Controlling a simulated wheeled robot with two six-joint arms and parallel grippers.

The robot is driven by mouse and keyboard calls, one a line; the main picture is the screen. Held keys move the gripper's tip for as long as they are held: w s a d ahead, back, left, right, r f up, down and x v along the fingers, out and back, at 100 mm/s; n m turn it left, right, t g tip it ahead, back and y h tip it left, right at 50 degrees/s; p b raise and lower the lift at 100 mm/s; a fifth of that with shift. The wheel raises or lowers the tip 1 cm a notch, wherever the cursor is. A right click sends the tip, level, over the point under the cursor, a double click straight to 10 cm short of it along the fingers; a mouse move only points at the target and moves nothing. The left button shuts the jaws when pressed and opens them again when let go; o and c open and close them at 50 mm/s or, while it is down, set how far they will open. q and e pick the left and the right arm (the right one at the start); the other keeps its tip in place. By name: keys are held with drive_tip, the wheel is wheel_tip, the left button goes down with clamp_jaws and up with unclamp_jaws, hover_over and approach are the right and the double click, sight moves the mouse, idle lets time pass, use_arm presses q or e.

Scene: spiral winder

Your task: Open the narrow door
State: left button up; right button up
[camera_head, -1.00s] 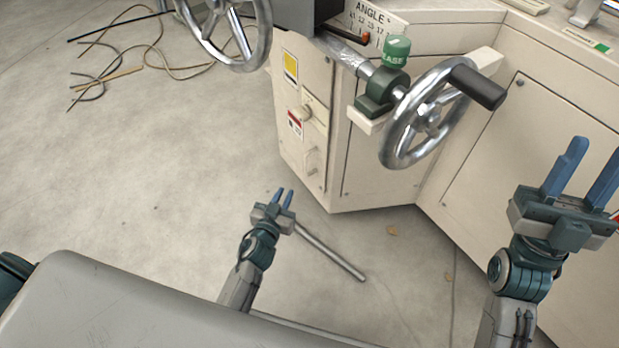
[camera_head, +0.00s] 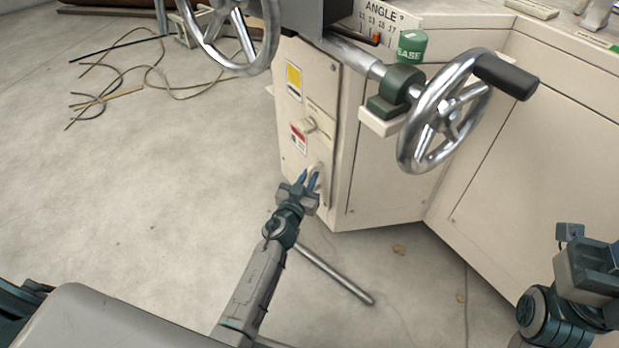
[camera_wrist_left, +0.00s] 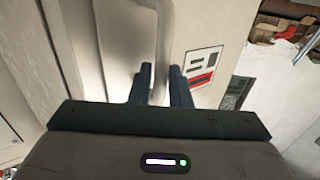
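The narrow door (camera_head: 306,112) is the slim cream panel on the cabinet's left face. It carries a yellow label, a knob and a red-and-white label, and it looks closed and flush. Its curved handle (camera_head: 315,170) is low on the panel and also shows in the left wrist view (camera_wrist_left: 166,35). My left gripper (camera_head: 308,179) is at this handle. In the left wrist view its two blue fingers (camera_wrist_left: 160,86) stand apart, one on each side of the bar; contact is not clear. My right gripper (camera_head: 587,268) is at the lower right, its fingers not clearly visible.
A large handwheel (camera_head: 445,112) with a black grip juts out above and right of the door. Another wheel (camera_head: 232,35) is at the upper left. A metal rod (camera_head: 335,274) shows low beside my left arm.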

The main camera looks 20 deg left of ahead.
use_arm(q)
drive_tip(key=shift+w, duration=0.4)
drive_tip(key=shift+c, duration=0.5)
clamp_jaws()
